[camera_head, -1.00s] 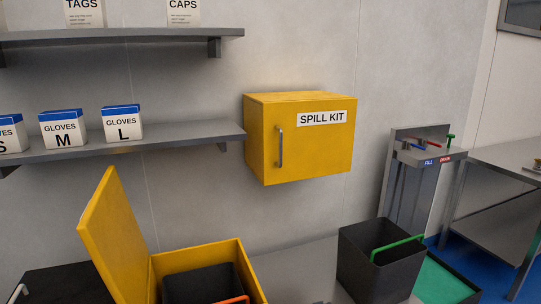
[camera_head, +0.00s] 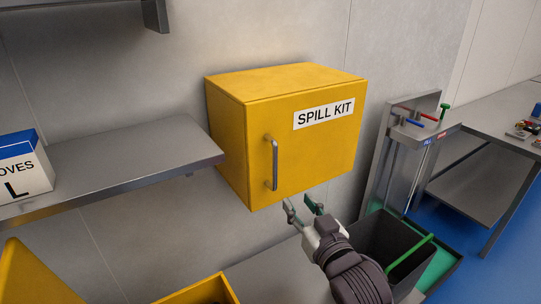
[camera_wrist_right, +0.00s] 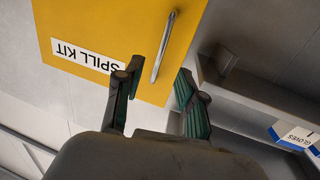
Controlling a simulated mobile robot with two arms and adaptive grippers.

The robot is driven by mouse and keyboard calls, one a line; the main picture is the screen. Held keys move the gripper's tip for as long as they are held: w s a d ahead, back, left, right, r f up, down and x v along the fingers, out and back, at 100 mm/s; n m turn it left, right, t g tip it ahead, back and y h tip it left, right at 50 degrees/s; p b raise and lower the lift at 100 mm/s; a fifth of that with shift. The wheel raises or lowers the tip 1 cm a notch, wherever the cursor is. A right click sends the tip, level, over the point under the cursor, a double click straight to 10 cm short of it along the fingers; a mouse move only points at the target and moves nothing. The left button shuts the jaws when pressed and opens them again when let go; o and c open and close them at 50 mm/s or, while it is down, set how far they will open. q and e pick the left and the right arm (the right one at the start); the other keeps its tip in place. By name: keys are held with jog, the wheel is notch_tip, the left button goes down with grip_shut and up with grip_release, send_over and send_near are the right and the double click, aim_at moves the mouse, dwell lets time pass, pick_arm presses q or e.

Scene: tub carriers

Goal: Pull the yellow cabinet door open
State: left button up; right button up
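The yellow cabinet (camera_head: 230,150) labelled SPILL KIT hangs on the wall in the head view. Its door (camera_head: 315,150) is shut, with a grey vertical bar handle (camera_head: 272,163) near the door's left edge. My right gripper (camera_head: 304,206) is open and empty, just below the cabinet and to the right of the handle's lower end. The right wrist view shows the door upside down (camera_wrist_right: 110,25). There the handle (camera_wrist_right: 163,47) lies beyond the open fingertips (camera_wrist_right: 157,78), apart from them. My left gripper is not in view.
A grey shelf (camera_head: 130,165) with a GLOVES box (camera_head: 22,170) stands left of the cabinet. Below are an open yellow bin (camera_head: 205,292) and a dark tub (camera_head: 375,235) with a green handle. A steel stand (camera_head: 400,150) is at the right.

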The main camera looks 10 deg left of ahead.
aim_at(276, 169)
jog(key=p+x, duration=0.1)
jog(key=x, duration=0.3)
jog(key=r+p+x, duration=0.1)
jog(key=x, duration=0.3)
jog(key=p+x, duration=0.1)
jog(key=x, duration=0.3)
jog(key=shift+s+a+r, duration=0.2)
jog(key=shift+a+r, duration=0.15)
jog(key=shift+r, duration=0.05)
jog(key=shift+x, duration=0.8)
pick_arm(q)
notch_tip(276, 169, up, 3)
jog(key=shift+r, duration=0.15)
pick_arm(e)
jog(key=shift+f, duration=0.1)
grip_shut()
